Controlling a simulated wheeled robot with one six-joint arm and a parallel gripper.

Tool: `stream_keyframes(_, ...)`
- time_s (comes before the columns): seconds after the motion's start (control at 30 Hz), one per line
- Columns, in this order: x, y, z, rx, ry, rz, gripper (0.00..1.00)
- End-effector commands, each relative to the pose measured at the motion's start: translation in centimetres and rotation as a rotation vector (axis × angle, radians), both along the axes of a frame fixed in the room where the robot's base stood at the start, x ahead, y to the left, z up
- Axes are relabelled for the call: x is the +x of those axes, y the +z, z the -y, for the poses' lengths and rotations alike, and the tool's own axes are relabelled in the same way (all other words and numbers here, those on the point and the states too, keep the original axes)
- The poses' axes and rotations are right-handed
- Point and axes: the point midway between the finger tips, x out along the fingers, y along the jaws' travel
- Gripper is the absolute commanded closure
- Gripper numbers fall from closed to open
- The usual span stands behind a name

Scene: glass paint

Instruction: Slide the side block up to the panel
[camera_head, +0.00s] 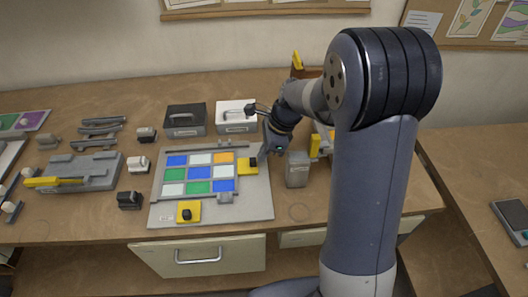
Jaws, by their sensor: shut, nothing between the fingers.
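The panel (198,173) is a grid of blue, white, green and orange tiles on a grey board (257,206). A yellow block with a dark knob (246,168) sits at the panel's right side, close to its edge; I cannot tell whether they touch. A second yellow block with a dark knob (189,209) lies below the panel, apart from it. My gripper (265,151) points down near the right yellow block's knob, shut and empty. Its fingertips are small and dark, and I cannot tell whether they touch the knob.
A grey upright block (297,170) stands just right of the board. A black case (186,119) and a white case (236,116) stand behind it. A grey fixture with a yellow bar (78,173) and small clamps lie left. My arm hides part of the table's right side.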

Motion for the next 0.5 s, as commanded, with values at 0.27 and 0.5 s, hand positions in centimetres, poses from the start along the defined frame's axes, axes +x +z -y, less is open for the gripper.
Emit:
stream_keyframes(0.27,-0.1,4.5,1.4,0.003,-0.001,0.005,1.00)
stream_keyframes(0.5,-0.4,7.5,2.9,0.000,0.000,0.004,1.00)
